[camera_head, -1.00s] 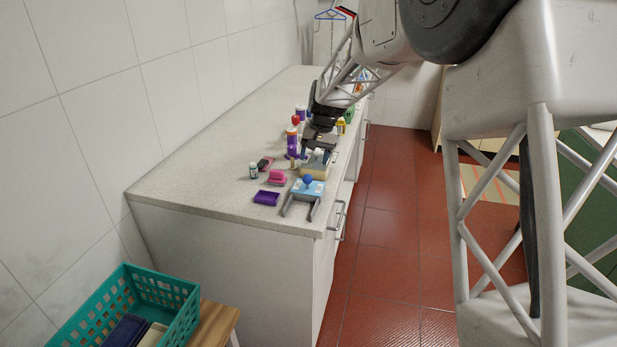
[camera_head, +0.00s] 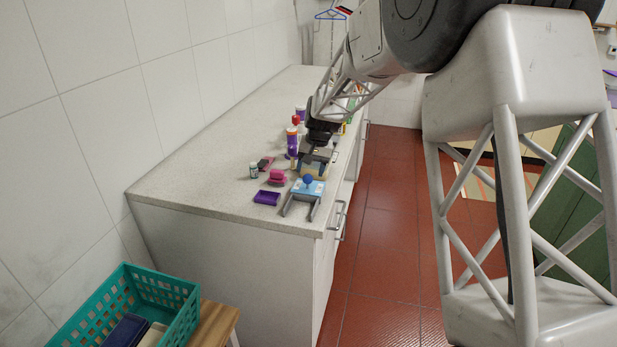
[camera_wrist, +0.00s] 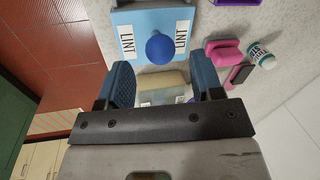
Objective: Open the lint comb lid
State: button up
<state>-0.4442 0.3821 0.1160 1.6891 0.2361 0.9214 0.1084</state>
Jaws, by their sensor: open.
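The lint comb box is light blue, with a round blue knob (camera_head: 308,179) on its lid (camera_head: 316,187) and a grey frame with two prongs at its front. In the wrist view the lid (camera_wrist: 126,18) carries two white LINT labels, and the knob (camera_wrist: 160,48) stands beyond my fingertips. The lid looks closed. My gripper (camera_head: 315,160) is behind the lint comb, over a tan box. In the wrist view my gripper (camera_wrist: 163,78) is open, its two blue-grey fingers apart. The knob is not between them.
The tan box (camera_wrist: 162,80) shows between and below my fingers. A pink brush (camera_head: 277,177), a purple tray (camera_head: 267,198) and a small white bottle (camera_head: 253,170) stand left of the lint comb. Several bottles stand behind. The counter's left side (camera_head: 195,165) is clear.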

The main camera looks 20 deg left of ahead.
aim_at(309, 175)
jog(key=shift+a+f, duration=0.2)
jog(key=shift+f, duration=0.65)
jog(key=shift+a+f, duration=0.15)
jog(key=shift+f, duration=0.65)
grip_shut()
jog(key=shift+s, duration=4.25)
grip_release()
